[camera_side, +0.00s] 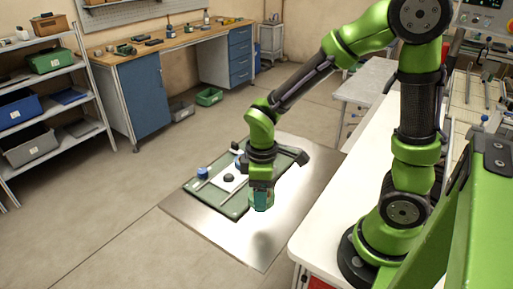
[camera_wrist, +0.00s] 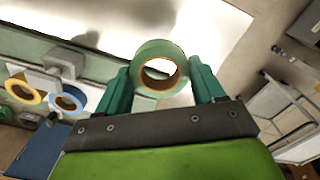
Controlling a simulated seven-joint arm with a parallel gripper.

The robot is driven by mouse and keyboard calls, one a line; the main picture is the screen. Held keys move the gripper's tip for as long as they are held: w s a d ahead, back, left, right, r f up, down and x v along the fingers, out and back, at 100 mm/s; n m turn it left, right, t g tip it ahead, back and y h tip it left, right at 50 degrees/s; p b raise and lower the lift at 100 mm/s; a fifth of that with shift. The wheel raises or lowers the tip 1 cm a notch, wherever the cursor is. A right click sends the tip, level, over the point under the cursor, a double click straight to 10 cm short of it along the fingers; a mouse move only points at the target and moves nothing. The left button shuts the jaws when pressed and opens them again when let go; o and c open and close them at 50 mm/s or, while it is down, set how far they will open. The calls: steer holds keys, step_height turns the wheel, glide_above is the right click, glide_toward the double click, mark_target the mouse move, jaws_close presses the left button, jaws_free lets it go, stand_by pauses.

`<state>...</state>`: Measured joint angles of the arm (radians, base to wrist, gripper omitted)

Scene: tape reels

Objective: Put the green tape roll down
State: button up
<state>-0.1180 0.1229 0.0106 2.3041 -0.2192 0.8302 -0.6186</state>
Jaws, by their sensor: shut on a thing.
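The green tape roll (camera_wrist: 159,48) is between the two green fingers of my gripper (camera_wrist: 160,78) in the wrist view, with its open hole facing the camera. My gripper is shut on it. In the side view my gripper (camera_side: 261,193) points down near the front right edge of the green board (camera_side: 235,209). The roll is small and hard to make out there. I cannot tell its exact height above the surface.
A yellow roll (camera_wrist: 22,88) and a blue roll (camera_wrist: 68,99) are on the left in the wrist view. The board lies on a shiny metal plate (camera_side: 217,236), whose front part is bare. A white table (camera_side: 330,222) stands to the right. Shelves and a workbench are farther back.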

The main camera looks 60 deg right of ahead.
step_height(320, 180, up, 2)
steer(key=d, duration=0.1)
glide_above(228, 175)
steer(key=shift+s+f, duration=0.3)
steer(key=shift+f, duration=0.35)
steer(key=shift+w+f, duration=0.15)
steer(key=shift+w, duration=0.15)
steer(key=shift+f, duration=1.65)
steer(key=shift+s+f, duration=0.1)
steer(key=shift+f, duration=0.45)
